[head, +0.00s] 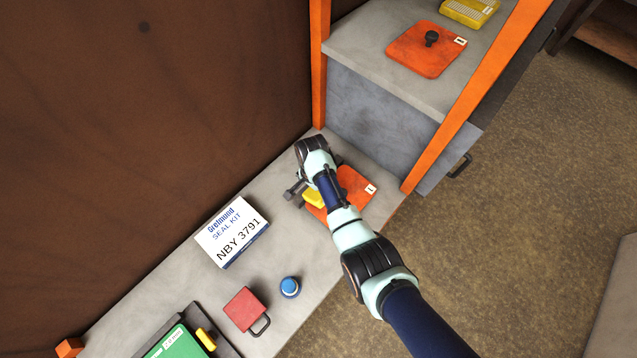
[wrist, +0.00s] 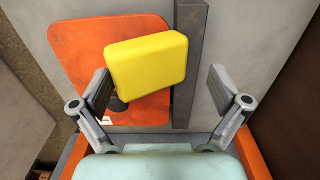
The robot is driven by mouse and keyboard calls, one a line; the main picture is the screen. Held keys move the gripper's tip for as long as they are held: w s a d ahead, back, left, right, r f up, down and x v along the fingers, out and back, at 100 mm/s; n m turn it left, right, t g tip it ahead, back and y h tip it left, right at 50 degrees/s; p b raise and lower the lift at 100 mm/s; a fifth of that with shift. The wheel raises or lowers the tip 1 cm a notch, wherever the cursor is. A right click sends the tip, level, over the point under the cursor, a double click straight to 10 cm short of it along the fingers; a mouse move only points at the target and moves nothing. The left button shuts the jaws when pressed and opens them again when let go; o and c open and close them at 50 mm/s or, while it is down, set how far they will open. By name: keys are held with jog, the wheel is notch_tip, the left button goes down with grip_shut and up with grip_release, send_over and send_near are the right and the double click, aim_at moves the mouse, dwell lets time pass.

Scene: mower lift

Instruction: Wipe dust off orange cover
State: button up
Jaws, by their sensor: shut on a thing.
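An orange cover (head: 355,188) with a small white label lies on the lower grey bench, partly hidden by my arm. In the wrist view, the cover (wrist: 78,45) shows darker mottled marks, and a black knob (wrist: 118,104) is partly covered. The block also shows in the head view (head: 312,199), beside my wrist.
A grey bar (wrist: 188,60) runs beside the cover. A second orange cover (head: 415,48) with a black knob and a yellow item (head: 470,10) are on the upper shelf. A white seal kit box (head: 232,232), red block (head: 244,308) and blue-topped item (head: 289,287) stand along the bench.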

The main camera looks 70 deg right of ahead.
jog(key=shift+w+r+p, duration=0.15)
jog(key=shift+r+p, duration=0.2)
jog(key=shift+r, duration=0.2)
jog(key=shift+w+r+p, duration=0.15)
jog(key=shift+r+p, duration=0.15)
jog(key=shift+r, duration=0.2)
jog(key=shift+c, duration=1.2)
jog(key=shift+r+p, duration=0.7)
jog(key=shift+p, duration=0.05)
jog(key=c, duration=0.5)
jog(key=shift+w+d+r+p, duration=0.1)
jog(key=shift+w+r+p, duration=0.1)
jog(key=shift+r+p, duration=0.4)
grip_shut()
jog(key=shift+s, duration=0.2)
